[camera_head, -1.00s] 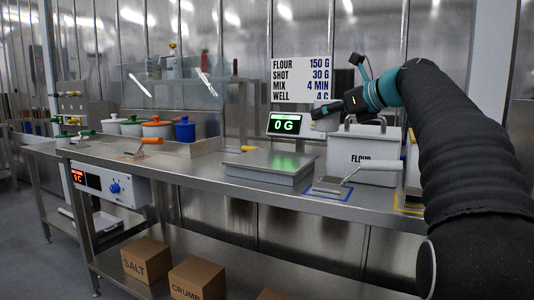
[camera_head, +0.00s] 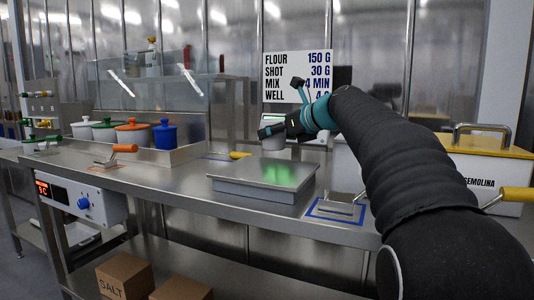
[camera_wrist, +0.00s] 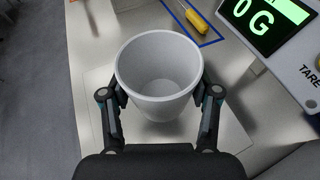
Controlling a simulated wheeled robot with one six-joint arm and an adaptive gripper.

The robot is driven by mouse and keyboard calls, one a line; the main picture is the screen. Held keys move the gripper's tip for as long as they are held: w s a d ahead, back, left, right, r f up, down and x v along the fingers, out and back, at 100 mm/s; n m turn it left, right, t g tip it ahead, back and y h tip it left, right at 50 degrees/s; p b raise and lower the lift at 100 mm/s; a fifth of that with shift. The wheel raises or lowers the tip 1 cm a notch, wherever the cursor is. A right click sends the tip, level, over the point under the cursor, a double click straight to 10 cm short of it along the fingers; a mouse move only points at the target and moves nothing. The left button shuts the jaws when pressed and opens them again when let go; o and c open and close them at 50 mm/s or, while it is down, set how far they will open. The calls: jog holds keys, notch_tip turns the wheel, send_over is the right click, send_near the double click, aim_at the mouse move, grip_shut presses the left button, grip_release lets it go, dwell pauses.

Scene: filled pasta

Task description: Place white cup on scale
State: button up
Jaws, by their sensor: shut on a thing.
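The white cup (camera_wrist: 160,102) is upright and empty in the wrist view. My gripper (camera_wrist: 160,92) is shut on it, with one finger on each side. In the head view my gripper (camera_head: 272,130) and the cup (camera_head: 273,143) are above the back part of the steel scale plate (camera_head: 240,188), with the cup apart from it. The plate also lies beneath the cup in the wrist view (camera_wrist: 94,108). The scale display (camera_wrist: 266,22) reads 0 G; in the head view it is mostly hidden behind my gripper.
A blue-outlined spot (camera_head: 337,209) holding a scoop is right of the scale. A yellow-handled tool (camera_head: 240,155) lies behind it. Lidded pots (camera_head: 165,134) stand left. A semolina bin (camera_head: 486,168) stands at the right. The plate top is clear.

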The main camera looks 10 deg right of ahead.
jog(key=shift+w+a+f, duration=0.5)
jog(key=shift+a+f, duration=0.25)
jog(key=shift+a, duration=0.15)
jog(key=shift+f+b, duration=0.7)
jog(key=shift+f, duration=1.2)
jog(key=o, duration=1)
jog(key=shift+f, duration=0.15)
jog(key=shift+o, duration=0.2)
jog(key=shift+r, duration=0.2)
jog(key=v, duration=1.2)
jog(key=shift+s+f, duration=0.1)
